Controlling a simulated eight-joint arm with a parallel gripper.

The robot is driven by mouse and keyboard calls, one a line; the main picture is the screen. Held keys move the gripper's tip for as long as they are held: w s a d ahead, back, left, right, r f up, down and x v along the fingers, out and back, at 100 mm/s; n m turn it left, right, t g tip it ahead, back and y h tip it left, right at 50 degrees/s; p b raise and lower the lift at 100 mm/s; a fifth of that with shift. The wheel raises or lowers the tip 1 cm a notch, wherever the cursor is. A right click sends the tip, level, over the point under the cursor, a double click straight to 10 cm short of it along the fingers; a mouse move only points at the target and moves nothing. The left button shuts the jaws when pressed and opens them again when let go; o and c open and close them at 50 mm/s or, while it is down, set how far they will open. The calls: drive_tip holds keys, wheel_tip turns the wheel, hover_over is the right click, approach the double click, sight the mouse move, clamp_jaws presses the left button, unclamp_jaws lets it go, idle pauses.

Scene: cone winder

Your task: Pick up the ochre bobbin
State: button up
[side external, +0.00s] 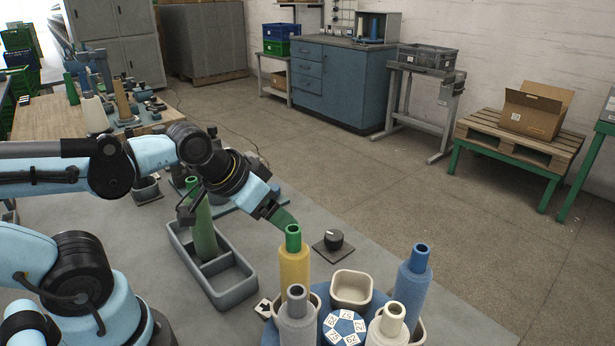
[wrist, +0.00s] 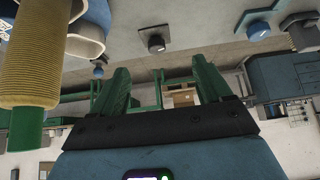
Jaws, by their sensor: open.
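The ochre bobbin (side external: 294,268) stands upright on the blue carrier (side external: 319,291), its green tube end on top. In the wrist view the ochre bobbin (wrist: 31,60) shows large at the left edge, upside down and partly cut off. My gripper (side external: 286,218) is near the top of the bobbin, slanting down towards it. In the wrist view my gripper (wrist: 162,72) has its two green fingers apart with nothing between them. The bobbin is outside the fingers, to their left. Whether a finger touches its tip cannot be told from the side view.
A grey bobbin (side external: 297,322), a cream bobbin (side external: 389,322) and a blue bobbin (side external: 412,287) stand close around the carrier, with an empty beige cup (side external: 352,289). A black knob (side external: 333,240) is behind. A grey tray (side external: 232,295) holds a green bobbin (side external: 204,232).

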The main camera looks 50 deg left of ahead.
drive_tip(key=shift+r, duration=0.15)
wheel_tip(320, 180, up, 18)
drive_tip(key=m+g, duration=0.1)
drive_tip(key=g, duration=0.6)
hover_over(291, 249)
drive_tip(key=f, duration=0.2)
drive_tip(key=a+f, duration=0.1)
drive_tip(key=f, duration=0.1)
drive_tip(key=shift+w+f, duration=0.1)
drive_tip(key=shift+w, duration=0.2)
drive_tip(key=shift+d+f, duration=0.2)
drive_tip(key=shift+f, duration=6.5)
drive_tip(key=c, duration=1)
